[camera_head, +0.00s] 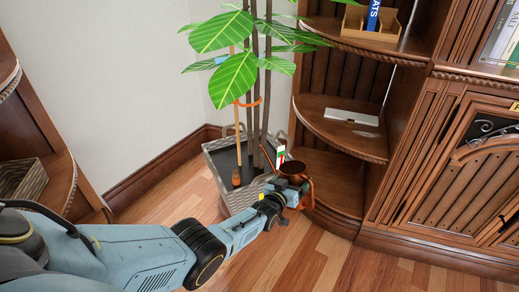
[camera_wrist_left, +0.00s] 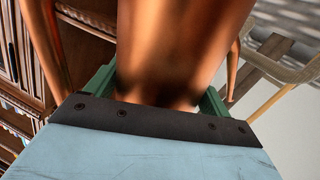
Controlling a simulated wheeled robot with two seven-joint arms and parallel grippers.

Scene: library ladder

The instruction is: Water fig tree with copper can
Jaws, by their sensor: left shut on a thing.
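The copper can (camera_head: 293,169) is held by my left gripper (camera_head: 287,190) beside the right edge of the planter, close to the shelves. In the left wrist view the copper can (camera_wrist_left: 180,40) fills the upper middle, between the green fingers of my left gripper (camera_wrist_left: 155,98). Its tilt and spout are hard to make out. The fig tree (camera_head: 256,90) has several thin stems and broad green leaves. It stands in a square grey woven planter (camera_head: 238,198) with dark soil (camera_head: 226,160). My right gripper is in neither view.
Curved wooden corner shelves (camera_head: 340,130) stand just right of the can, with a white flat object (camera_head: 351,116) on one. A wooden cabinet (camera_head: 465,190) is at the right. Another shelf with a woven basket (camera_head: 22,180) is at the left. Wooden floor (camera_head: 330,262) is clear in front.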

